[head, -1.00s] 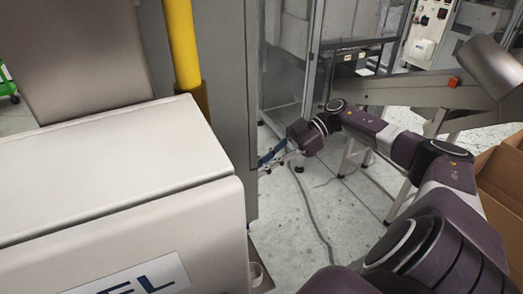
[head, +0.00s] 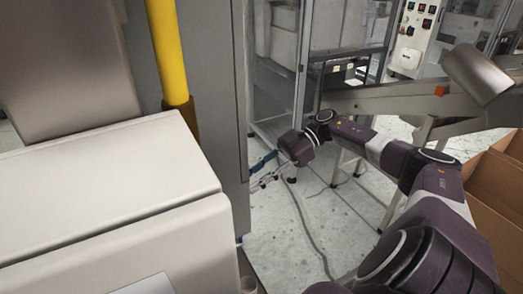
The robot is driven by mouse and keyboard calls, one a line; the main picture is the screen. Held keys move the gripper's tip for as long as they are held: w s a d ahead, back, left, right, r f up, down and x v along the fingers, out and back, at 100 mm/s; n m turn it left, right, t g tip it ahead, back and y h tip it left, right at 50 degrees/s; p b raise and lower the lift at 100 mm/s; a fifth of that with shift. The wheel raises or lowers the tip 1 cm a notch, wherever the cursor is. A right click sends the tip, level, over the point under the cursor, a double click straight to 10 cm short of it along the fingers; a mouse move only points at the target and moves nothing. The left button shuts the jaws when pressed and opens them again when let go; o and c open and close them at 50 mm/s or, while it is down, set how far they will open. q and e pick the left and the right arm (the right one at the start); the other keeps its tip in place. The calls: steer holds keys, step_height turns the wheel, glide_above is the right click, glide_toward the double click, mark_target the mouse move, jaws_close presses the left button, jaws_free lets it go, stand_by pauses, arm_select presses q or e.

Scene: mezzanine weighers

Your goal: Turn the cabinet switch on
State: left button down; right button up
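A tall grey cabinet (head: 217,100) stands left of centre, with only its near faces and right edge in view. I cannot make out a switch on it; any switch on a face turned away is hidden. My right arm comes in from the lower right. Its gripper (head: 256,178) is at the cabinet's right edge, with the fingers pointing left. Two fingers show slightly apart, one blue-tinted and one pale, with a gap between them and nothing seen in it. I cannot tell whether the tips touch the cabinet. My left gripper is not in view.
A white machine housing (head: 105,205) fills the lower left. A yellow post (head: 167,55) rises before the cabinet. A metal conveyor frame (head: 400,99) and cardboard boxes (head: 497,185) stand at right. A cable (head: 303,222) lies on the otherwise clear floor (head: 335,215).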

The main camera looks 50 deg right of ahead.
steer(key=v, duration=1.1)
steer(key=shift+d, duration=0.35)
steer(key=shift+s, duration=0.1)
